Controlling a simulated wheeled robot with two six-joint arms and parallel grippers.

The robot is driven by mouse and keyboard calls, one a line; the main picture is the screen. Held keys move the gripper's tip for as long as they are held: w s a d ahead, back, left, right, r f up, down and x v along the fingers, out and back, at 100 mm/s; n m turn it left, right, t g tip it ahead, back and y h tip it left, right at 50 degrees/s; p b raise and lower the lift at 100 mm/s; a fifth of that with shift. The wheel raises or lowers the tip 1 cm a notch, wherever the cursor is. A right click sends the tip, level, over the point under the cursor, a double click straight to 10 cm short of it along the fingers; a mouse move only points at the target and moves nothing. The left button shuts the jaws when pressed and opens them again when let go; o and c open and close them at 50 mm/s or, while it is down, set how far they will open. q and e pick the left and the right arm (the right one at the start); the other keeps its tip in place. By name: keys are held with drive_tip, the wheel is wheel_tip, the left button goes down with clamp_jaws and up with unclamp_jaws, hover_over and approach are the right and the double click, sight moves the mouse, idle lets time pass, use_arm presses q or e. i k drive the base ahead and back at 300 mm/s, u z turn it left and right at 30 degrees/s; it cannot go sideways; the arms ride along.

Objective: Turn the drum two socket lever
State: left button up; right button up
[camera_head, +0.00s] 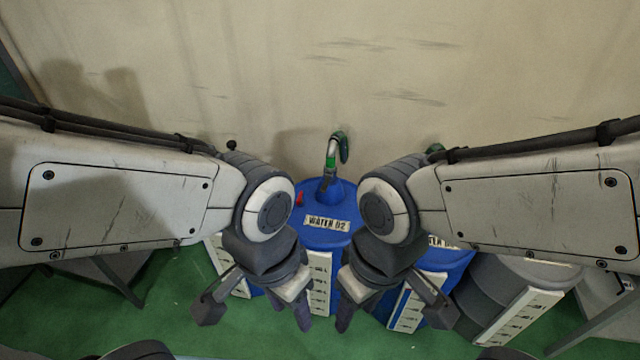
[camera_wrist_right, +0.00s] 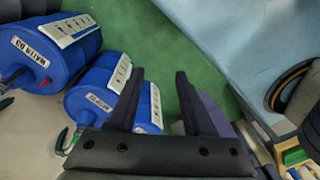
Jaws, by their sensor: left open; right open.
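A blue drum labelled WATER 02 (camera_head: 346,207) stands in the middle of the head view, partly hidden by my forearms and wrists. A small red lever (camera_head: 299,199) shows at the left of its top, beside a socket with a grey and green hose (camera_head: 331,158). My left gripper (camera_head: 255,314) is open and empty, pointing down at the drum's front left. My right gripper (camera_head: 392,315) is open and empty at its front right. In the right wrist view its two dark fingers (camera_wrist_right: 160,73) are apart, with a blue drum (camera_wrist_right: 92,88) behind the left one.
A second blue drum (camera_head: 455,262) stands to the right, partly behind my right arm. A grey drum (camera_head: 485,290) is further right. A beige wall (camera_head: 330,60) rises behind. Green floor (camera_head: 185,310) is clear in front. Another blue drum (camera_wrist_right: 55,55) shows in the right wrist view.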

sight(325, 186)
drive_tip(key=z, duration=0.2)
drive_tip(key=k, duration=0.3)
drive_tip(key=u, duration=0.8)
drive_tip(key=i, duration=1.45)
drive_tip(key=z, duration=0.45)
